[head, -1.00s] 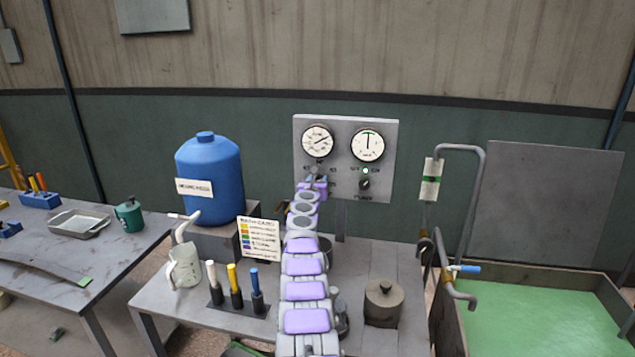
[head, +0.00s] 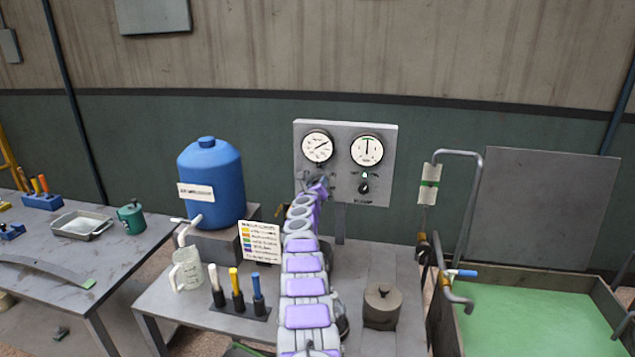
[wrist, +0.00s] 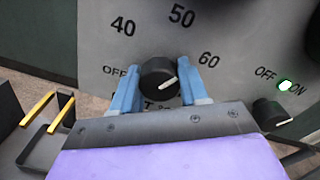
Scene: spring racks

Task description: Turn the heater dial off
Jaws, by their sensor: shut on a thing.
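The heater dial (wrist: 160,78) is a round black knob on the grey control panel (head: 345,140), with OFF, 40, 50 and 60 marked around it. In the wrist view its white pointer line lies on its right side, pointing rightward and slightly up, away from the OFF mark at left. My gripper (wrist: 158,86) has its two blue fingers on either side of the dial, shut on it. In the head view my gripper (head: 316,186) covers the dial at the panel's lower left.
Two gauges are above. A blue tank (head: 210,170), jug (head: 188,272) and lidded pot (head: 382,305) stand around my arm.

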